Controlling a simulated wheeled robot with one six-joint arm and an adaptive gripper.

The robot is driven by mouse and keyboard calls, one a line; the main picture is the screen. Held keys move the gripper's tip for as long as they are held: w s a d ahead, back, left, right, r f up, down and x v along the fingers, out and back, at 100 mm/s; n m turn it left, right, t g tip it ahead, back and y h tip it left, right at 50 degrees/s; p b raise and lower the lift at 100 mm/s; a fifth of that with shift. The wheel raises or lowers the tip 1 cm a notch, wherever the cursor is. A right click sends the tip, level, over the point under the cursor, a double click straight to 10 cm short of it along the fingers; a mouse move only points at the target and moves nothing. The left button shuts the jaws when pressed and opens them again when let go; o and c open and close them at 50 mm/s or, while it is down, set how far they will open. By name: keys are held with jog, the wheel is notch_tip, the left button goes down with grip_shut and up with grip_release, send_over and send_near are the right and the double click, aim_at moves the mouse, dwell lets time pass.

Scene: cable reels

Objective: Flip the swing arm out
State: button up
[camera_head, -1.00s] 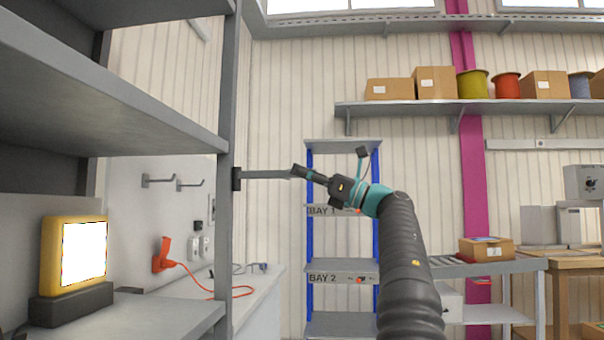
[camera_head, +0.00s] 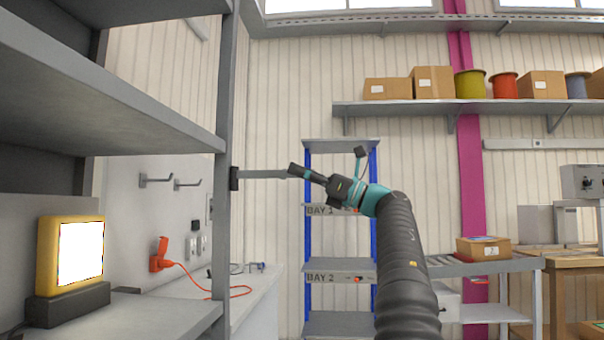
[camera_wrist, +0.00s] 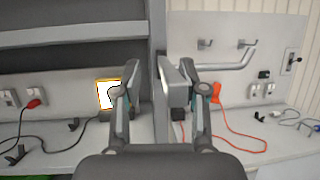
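The swing arm (camera_head: 262,174) is a thin grey bar on a dark bracket at the upright post of the left rack. It points right from the post, roughly level, in the head view. My gripper (camera_head: 293,172) is at its free end. In the wrist view the swing arm (camera_wrist: 175,86) shows nearly end-on as a grey block between the fingers. My gripper (camera_wrist: 158,88) has its fingers spread wide there. The bar lies close to the right finger, with a clear gap to the left finger. I cannot tell whether the right finger touches it.
The rack post (camera_head: 224,230) and its shelves (camera_head: 100,85) are close on the left, with a yellow-framed lit panel (camera_head: 80,252). Wall hooks (camera_head: 156,181) and an orange plug with cable (camera_head: 160,255) lie behind. A blue-post rack (camera_head: 340,267) stands behind my arm.

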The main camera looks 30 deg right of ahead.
jog(key=v, duration=1.2)
jog(key=shift+f, duration=0.1)
